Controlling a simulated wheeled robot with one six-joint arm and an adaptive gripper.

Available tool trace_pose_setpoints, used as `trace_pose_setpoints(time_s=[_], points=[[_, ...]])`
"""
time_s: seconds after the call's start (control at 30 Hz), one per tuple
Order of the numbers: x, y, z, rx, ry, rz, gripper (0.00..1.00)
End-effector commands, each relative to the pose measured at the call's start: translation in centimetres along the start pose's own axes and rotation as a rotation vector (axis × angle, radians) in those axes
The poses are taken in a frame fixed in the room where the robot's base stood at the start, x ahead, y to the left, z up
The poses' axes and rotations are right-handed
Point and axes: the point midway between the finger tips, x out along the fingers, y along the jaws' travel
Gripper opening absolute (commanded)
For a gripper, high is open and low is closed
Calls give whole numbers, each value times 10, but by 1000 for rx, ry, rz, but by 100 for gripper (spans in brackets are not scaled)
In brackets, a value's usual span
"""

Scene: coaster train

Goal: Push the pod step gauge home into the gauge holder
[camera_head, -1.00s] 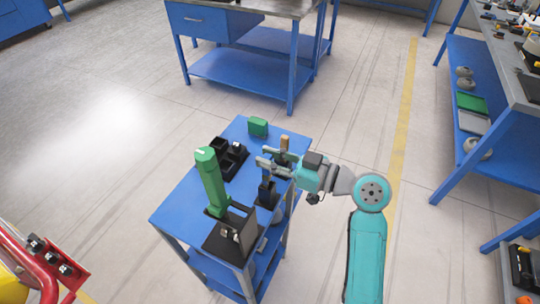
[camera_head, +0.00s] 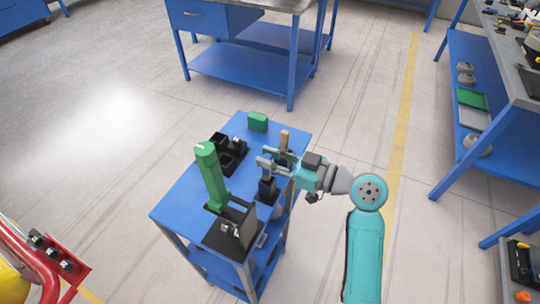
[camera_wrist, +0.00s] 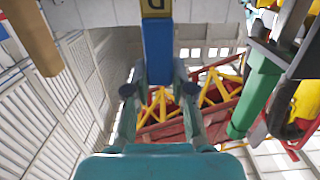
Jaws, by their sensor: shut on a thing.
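The pod step gauge appears as a blue bar (camera_wrist: 158,50) with a dark, yellow-marked end in the wrist view. My gripper (camera_wrist: 158,78) is shut on it, one finger on each side. In the head view my gripper (camera_head: 264,163) is above the right side of the blue cart, over a small black upright block (camera_head: 267,191), which looks like the gauge holder. The gauge is mostly hidden there by the fingers. I cannot tell how deep it sits in the holder.
Black bins (camera_head: 229,158), a green block (camera_head: 258,122) and a wooden handle (camera_head: 284,137) are close by. The cart's left top (camera_head: 180,205) is clear.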

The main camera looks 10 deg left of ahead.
Motion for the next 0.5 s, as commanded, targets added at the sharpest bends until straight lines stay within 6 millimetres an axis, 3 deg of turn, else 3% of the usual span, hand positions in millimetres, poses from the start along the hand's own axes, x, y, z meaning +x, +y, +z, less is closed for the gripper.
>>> trace_pose_setpoints(time_s=[0.5], points=[[1,0,9,0,0,0,0]])
